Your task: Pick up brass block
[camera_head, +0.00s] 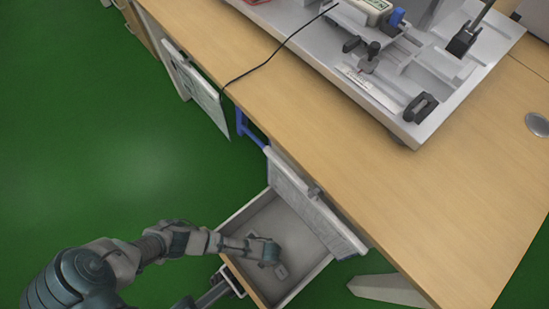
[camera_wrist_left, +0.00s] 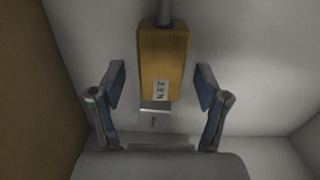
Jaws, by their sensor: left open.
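The brass block (camera_wrist_left: 163,58) lies in the wrist view between the fingers of my left gripper (camera_wrist_left: 160,88). It is a yellow-brown box with a small white label and a grey rod at its far end. The fingers are open, one on each side, with gaps to the block. In the head view my left gripper (camera_head: 270,262) is down inside the open drawer (camera_head: 294,235), and the block is not clearly visible there. A dark jointed part (camera_head: 215,292) by the drawer front looks like my other gripper; its jaws are unclear.
A small grey metal piece (camera_wrist_left: 154,118) sits at the block's near end. The drawer walls surround the left gripper closely. The wooden table (camera_head: 420,190) stands above, with a white testing fixture (camera_head: 405,75) on it. Green floor (camera_head: 110,150) is clear at left.

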